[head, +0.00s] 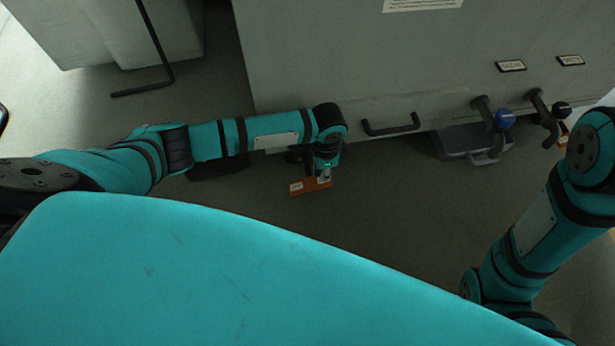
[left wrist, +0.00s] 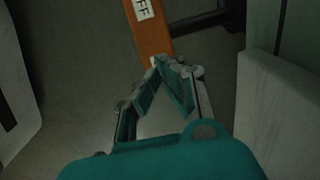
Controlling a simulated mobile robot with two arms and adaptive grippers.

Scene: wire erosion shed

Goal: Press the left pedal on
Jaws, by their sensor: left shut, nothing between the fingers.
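An orange pedal (head: 308,187) sticks out low in front of the grey cabinet in the head view. In the left wrist view it is an orange bar (left wrist: 149,38) with a white label that appears to read OFF. My left gripper (head: 325,174) is over the pedal's right part in the head view. In the left wrist view its fingers (left wrist: 164,63) meet at the tips by the near end of the bar, shut and empty. I cannot tell if they touch it. My right arm shows at the right; its gripper is not in view.
The grey cabinet (head: 350,60) has a black handle (head: 391,126) low on its front. The grey floor (head: 385,205) in front is mostly clear.

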